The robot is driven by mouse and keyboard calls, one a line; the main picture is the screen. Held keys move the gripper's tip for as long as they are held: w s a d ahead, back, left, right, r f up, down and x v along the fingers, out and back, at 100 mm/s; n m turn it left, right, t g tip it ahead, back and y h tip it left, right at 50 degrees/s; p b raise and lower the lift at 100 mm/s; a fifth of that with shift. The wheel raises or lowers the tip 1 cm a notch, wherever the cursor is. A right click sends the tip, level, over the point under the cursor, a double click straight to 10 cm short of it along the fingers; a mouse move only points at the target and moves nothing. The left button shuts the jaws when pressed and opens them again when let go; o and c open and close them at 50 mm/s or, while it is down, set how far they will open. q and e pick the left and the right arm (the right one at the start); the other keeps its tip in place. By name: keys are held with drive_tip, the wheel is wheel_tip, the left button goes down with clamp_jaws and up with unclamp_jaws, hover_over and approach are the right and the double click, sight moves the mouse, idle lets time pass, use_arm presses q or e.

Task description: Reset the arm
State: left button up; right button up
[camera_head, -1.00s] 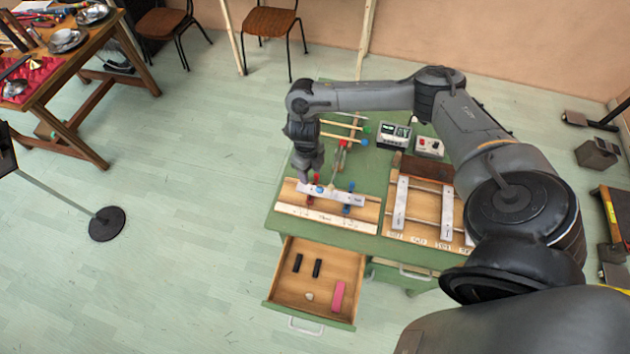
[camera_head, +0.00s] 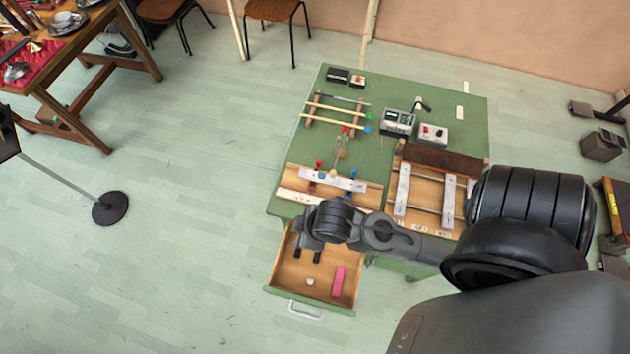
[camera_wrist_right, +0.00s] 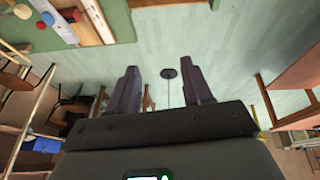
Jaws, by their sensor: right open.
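My right arm comes in from the right in the head view, folded low across the front of the green table (camera_head: 279,207). Its right gripper (camera_head: 308,242) is over the back of the open drawer (camera_head: 290,286). In the right wrist view the right gripper (camera_wrist_right: 162,72) has its two fingers wide apart, with nothing between them, and faces open floor. My left gripper and arm are in neither view.
A metal bar (camera_head: 340,182) rests on the wooden base at the table's front. A stand's round base (camera_head: 110,207) is on clear floor at left.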

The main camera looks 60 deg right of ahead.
drive_tip(key=shift+s+d+m+g, duration=0.2)
drive_tip(key=shift+s+d+m, duration=0.25)
drive_tip(key=shift+s, duration=0.2)
drive_tip(key=shift+s+d+m+g, duration=0.2)
drive_tip(key=shift+s+d+m, duration=0.1)
drive_tip(key=shift+s+m, duration=0.3)
wheel_tip(320, 180, up, 16)
drive_tip(key=p, duration=1.6)
drive_tip(key=shift+r+p, duration=0.25)
drive_tip(key=shift+p, duration=0.05)
